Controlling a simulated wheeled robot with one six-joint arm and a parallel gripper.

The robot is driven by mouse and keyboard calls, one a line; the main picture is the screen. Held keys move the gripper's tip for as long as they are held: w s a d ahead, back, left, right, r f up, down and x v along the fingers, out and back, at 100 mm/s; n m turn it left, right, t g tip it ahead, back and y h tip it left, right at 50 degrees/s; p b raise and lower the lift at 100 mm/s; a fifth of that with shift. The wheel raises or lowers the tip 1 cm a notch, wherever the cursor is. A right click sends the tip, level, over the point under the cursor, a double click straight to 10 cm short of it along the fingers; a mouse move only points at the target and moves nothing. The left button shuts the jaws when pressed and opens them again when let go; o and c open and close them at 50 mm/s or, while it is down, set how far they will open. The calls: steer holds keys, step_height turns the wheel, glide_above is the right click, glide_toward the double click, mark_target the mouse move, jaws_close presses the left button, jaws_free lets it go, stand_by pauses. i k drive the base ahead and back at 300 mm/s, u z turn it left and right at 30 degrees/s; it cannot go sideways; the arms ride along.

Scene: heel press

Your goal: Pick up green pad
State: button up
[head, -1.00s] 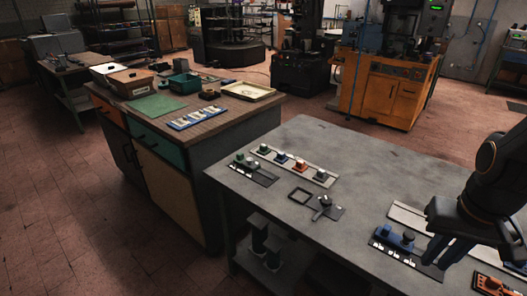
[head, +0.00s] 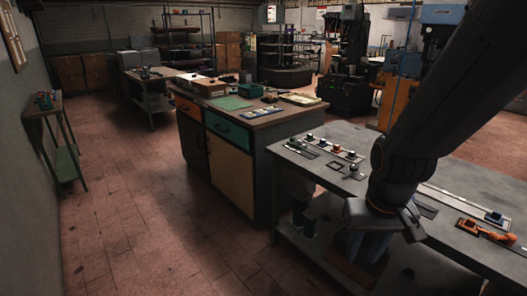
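A light strip (head: 333,149) with a row of small coloured knobbed pads lies at the back left of the grey table (head: 440,225). The small green pad (head: 310,137) is at the strip's left end. A larger flat green mat (head: 230,103) lies on the wooden-topped cabinet further back. My gripper (head: 366,245) points down with blue fingers at the grey table's front edge, to the right of and nearer than the strip. It is apart from both green things. I see nothing held, but the finger gap is unclear. My arm hides part of the table.
A dark square frame and small fixture (head: 350,170) lie before the strip. An orange tool (head: 487,233) and a blue piece (head: 494,217) are at the table's right. The cabinet also bears boxes, a teal bin (head: 250,90) and a tray (head: 302,99). Open floor (head: 150,220) lies left.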

mark_target(310, 138)
steer(key=u, duration=1.1)
steer(key=i, duration=1.95)
steer(key=z, duration=0.45)
steer(key=i, duration=0.8)
steer(key=z, duration=1.3)
steer(key=i, duration=0.55)
steer(key=z, duration=0.55)
